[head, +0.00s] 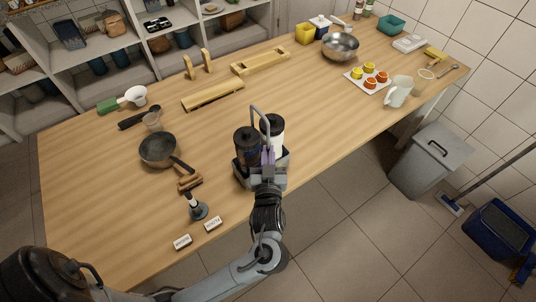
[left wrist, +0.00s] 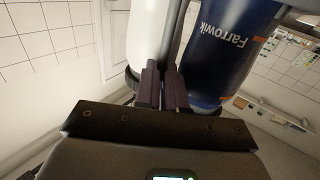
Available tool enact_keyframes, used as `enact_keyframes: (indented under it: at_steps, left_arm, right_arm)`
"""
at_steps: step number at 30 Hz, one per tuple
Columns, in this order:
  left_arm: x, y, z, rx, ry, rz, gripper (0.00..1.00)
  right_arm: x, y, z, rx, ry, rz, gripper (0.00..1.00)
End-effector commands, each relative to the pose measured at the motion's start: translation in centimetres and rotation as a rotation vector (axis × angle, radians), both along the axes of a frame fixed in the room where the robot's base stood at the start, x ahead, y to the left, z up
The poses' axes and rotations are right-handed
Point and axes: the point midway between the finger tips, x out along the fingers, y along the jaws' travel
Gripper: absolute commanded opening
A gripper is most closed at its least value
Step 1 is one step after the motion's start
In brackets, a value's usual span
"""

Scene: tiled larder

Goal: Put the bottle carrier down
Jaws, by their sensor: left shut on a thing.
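The bottle carrier (head: 240,177) is a grey caddy with a tall looped handle, at the front edge of the wooden table in the head view. It holds a dark blue bottle (head: 247,143) and a white bottle with a black top (head: 276,138). My left gripper (head: 267,158) is shut on the carrier's grey upright handle bar. In the left wrist view the fingers (left wrist: 160,85) close on that bar between the white bottle (left wrist: 150,40) and the blue bottle (left wrist: 225,45). Whether the carrier's base touches the table cannot be told. My right gripper is not in view.
The table (head: 310,125) has bare wood right of the carrier. A pan (head: 158,150) and a black-handled tool (head: 197,208) lie to its left, with two small labels in front. A cup tray (head: 355,83) and white jug (head: 398,92) stand farther right. A grey bin (head: 430,160) stands on the floor.

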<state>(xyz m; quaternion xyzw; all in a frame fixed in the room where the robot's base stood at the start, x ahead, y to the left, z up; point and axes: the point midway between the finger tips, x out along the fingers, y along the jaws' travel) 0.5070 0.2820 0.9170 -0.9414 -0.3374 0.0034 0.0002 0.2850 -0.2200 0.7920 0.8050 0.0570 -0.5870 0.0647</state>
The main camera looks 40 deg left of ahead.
Motion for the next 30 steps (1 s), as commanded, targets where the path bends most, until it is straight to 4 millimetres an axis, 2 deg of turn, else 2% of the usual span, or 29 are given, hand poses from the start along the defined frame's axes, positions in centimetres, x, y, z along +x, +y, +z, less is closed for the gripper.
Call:
enact_keyframes:
  at_steps: [10, 11, 12, 16, 26, 30]
  left_arm:
    - [0.05, 0.0, 0.1, 0.003, -0.007, 0.0, 0.0]
    - [0.01, 0.0, -0.22, 0.0, 0.0, 0.0, 0.11]
    - [0.01, 0.0, -0.17, 0.0, 0.0, 0.0, 0.17]
    - [0.01, 0.01, -0.16, 0.0, 0.0, 0.0, 0.35]
    - [0.01, 0.02, 0.09, 0.0, -0.001, 0.0, 0.35]
    - [-0.79, -0.65, 0.11, -0.002, 0.001, 0.0, 0.35]
  right_arm:
    - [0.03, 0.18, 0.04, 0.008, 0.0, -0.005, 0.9]
    - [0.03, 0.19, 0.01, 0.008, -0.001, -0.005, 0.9]
    - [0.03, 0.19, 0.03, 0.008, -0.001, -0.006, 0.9]
    - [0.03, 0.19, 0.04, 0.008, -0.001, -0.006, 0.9]
    - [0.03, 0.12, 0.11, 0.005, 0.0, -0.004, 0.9]
    - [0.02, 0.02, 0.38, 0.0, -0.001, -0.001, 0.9]
